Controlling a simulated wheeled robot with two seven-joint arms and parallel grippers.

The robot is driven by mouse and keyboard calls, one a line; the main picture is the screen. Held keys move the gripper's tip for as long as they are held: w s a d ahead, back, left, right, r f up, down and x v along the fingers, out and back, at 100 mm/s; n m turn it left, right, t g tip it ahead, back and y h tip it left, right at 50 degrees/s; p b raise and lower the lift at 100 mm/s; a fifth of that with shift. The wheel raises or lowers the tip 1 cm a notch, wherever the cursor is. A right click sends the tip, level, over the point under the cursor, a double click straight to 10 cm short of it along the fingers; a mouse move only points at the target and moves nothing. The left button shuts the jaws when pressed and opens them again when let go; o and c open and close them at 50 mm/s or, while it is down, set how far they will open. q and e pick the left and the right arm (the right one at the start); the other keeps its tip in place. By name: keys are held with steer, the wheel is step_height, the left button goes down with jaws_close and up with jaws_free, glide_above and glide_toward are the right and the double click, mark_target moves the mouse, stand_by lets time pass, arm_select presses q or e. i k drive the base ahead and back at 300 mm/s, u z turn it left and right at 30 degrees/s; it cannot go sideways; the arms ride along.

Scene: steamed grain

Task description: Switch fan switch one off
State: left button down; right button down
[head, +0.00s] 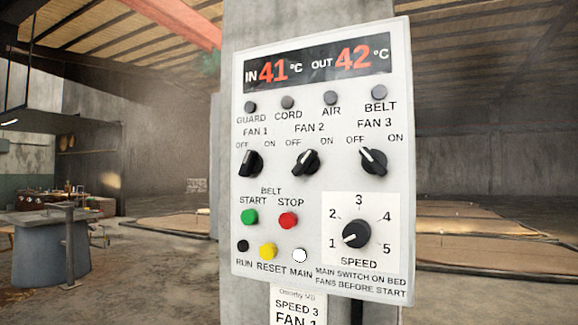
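A white control panel (316,190) hangs on a concrete pillar, in the middle of the head view. The fan 1 switch (250,163) is a black rotary knob under the FAN 1 label, with OFF at its upper left and ON at its upper right. Its exact pointing is hard to read; it seems to lean toward the upper right. The fan 2 switch (306,163) leans toward ON. The fan 3 switch (373,161) leans toward OFF. Neither gripper is in view, and nothing touches the panel.
Below the switches are a green start button (250,217), a red stop button (288,220), a yellow reset button (268,251) and a speed dial (356,234) near 1. The display (318,67) reads IN 41, OUT 42. A round grey table (50,255) stands at left.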

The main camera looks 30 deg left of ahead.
mark_target(252, 164)
steer(key=z, duration=2.85)
steer(key=k, duration=2.1)
steer(key=u, duration=2.45)
steer(key=i, duration=0.5)
steer(key=z, duration=0.1)
